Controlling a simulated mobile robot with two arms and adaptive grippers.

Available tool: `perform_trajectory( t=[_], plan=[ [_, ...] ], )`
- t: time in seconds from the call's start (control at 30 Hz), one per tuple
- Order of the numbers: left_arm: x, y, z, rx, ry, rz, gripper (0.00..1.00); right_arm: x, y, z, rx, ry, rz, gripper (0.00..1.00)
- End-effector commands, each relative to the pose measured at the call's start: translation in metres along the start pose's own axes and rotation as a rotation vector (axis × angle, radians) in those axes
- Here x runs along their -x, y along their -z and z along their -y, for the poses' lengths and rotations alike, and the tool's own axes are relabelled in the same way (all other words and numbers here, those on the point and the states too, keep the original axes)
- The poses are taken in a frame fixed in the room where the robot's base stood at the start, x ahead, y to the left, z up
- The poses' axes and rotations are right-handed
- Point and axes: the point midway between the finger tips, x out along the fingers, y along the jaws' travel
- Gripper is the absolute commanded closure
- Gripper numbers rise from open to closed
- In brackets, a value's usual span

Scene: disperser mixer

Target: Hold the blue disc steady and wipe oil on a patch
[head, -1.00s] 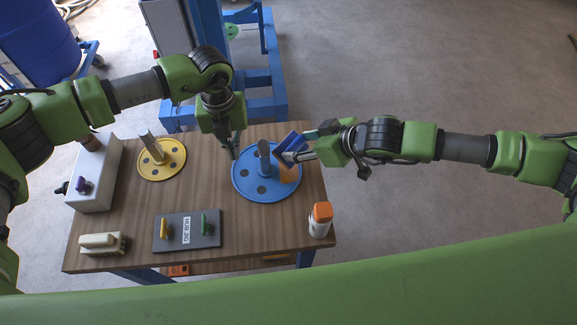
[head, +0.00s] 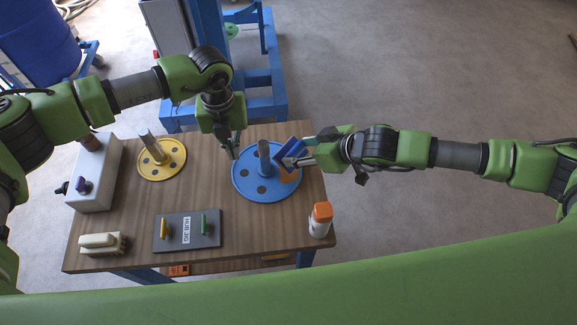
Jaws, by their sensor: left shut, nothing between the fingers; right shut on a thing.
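The blue disc (head: 265,193) lies on the right part of the table, with dark holes and a grey upright shaft (head: 264,158) at its middle. An orange patch (head: 287,177) shows on its right side, partly covered. My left gripper (head: 235,157) is shut and empty, pointing down at the disc's upper left rim; I cannot tell whether it touches. My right gripper (head: 297,161) is shut on a blue pad (head: 288,151), tilted, over the disc's right side near the patch. Whether the pad touches the disc is hard to tell.
A yellow disc (head: 172,169) with a shaft lies at the left. A grey box (head: 97,177) with a purple knob, a beige block (head: 101,244), a dark panel (head: 187,243) with yellow and green handles, and a white bottle with orange cap (head: 320,219) stand around. A blue frame (head: 264,107) is behind.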

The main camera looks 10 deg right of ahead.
Motion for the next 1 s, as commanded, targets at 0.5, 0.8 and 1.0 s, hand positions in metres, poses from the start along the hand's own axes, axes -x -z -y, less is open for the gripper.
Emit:
perform_trajectory(
  t=[0.5, 0.8, 1.0],
  plan=[
    [0.0, 0.0, 0.0, 0.0, 0.0, 0.0, 1.0, -0.009, -0.008, 0.0, 0.001, 0.0, -0.001, 0.92],
    [0.0, 0.0, 0.0, 0.0, 0.0, 0.0, 1.0, -0.009, -0.009, 0.0, 0.001, 0.0, -0.001, 0.92],
    [0.0, 0.0, 0.0, 0.0, 0.0, 0.0, 1.0, -0.012, -0.006, -0.003, 0.001, 0.0, -0.001, 0.92]
  ],
)
